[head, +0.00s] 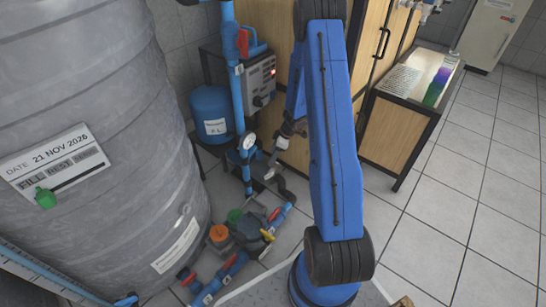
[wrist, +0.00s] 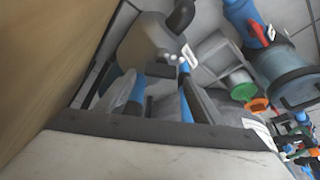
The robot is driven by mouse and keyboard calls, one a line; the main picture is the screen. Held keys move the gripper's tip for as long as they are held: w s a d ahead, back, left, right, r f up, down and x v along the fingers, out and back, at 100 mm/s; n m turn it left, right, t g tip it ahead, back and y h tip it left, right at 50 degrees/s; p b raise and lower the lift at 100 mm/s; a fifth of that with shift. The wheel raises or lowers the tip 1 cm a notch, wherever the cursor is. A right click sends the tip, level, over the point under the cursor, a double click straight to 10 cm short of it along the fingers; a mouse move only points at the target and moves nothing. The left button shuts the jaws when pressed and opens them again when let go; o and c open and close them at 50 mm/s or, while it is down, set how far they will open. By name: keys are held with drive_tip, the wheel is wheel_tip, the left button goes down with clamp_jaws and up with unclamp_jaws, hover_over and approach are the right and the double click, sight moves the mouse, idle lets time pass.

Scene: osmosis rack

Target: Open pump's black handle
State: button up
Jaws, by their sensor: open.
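My gripper shows small in the head view (head: 271,168), below the blue arm and close to the pipework. A dark curved part also shows in the head view (head: 286,190), just right of my gripper. I cannot tell for sure which dark part is the pump's black handle. No grip on anything is visible.
A large grey tank (head: 90,130) fills the left. A blue vessel (head: 212,113) and a grey control box (head: 261,78) stand behind the pipes. Orange (head: 219,233) and green caps sit low beside the tank. A wooden cabinet (head: 398,140) stands right; the tiled floor there is clear.

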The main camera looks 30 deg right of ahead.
wheel_tip(320, 180, up, 8)
idle(0.5)
drive_tip(key=shift+r, duration=0.1)
